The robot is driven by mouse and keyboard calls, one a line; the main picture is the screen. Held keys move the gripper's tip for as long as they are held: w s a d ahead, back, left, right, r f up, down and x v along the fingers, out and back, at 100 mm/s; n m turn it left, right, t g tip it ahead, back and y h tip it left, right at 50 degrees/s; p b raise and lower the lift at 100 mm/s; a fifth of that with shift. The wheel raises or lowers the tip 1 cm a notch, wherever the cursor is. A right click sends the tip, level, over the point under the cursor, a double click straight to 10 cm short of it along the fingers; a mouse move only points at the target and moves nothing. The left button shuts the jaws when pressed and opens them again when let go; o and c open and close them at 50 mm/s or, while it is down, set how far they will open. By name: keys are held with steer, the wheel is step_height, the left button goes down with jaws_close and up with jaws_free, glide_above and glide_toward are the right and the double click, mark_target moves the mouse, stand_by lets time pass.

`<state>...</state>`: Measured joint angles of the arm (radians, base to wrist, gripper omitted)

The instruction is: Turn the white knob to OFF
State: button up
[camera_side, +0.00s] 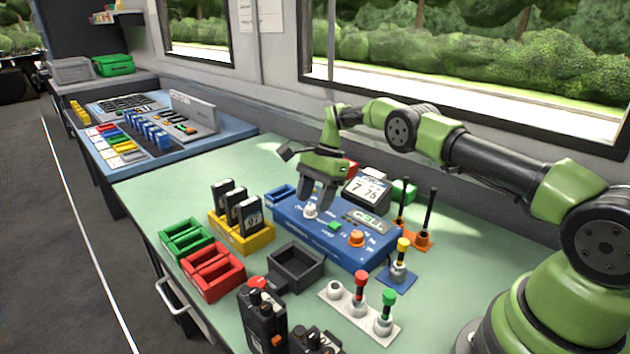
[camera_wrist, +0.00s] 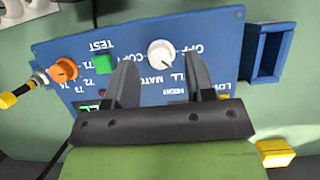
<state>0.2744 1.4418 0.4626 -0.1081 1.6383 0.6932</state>
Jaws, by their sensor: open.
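The white knob (camera_wrist: 161,53) is on the blue panel box (camera_wrist: 215,27). It also shows in the side view (camera_side: 311,211), near the left end of the box (camera_side: 290,222). In the wrist view the panel lettering is upside down, with OFF just right of the knob. I cannot tell clearly where the knob points. My gripper (camera_wrist: 160,66) is open, with one finger on each side of the knob in the picture and visible gaps between. In the side view my gripper (camera_side: 317,196) points down at the knob, its tips close to it. Contact is not visible.
An orange knob (camera_side: 356,239) and green button (camera_side: 335,226) share the panel. A small display (camera_side: 366,188) stands behind it. A yellow holder with radios (camera_side: 241,232) and a dark tray (camera_side: 296,267) are nearby. Coloured-top levers (camera_side: 359,293) stand in front.

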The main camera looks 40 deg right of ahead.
mark_target(312, 208)
step_height(312, 208, up, 9)
steer(key=shift+d+f, duration=0.15)
steer(key=shift+d, duration=0.2)
steer(key=f+n+h, duration=0.1)
steer(key=f, duration=0.2)
steer(key=a+f+n+h, duration=0.1)
steer(key=f+h, duration=0.1)
steer(key=f, duration=0.1)
steer(key=f+n+h, duration=0.1)
steer(key=f, duration=0.3)
steer(key=shift+a+n, duration=0.3)
steer(key=shift+a, duration=0.1)
jaws_close()
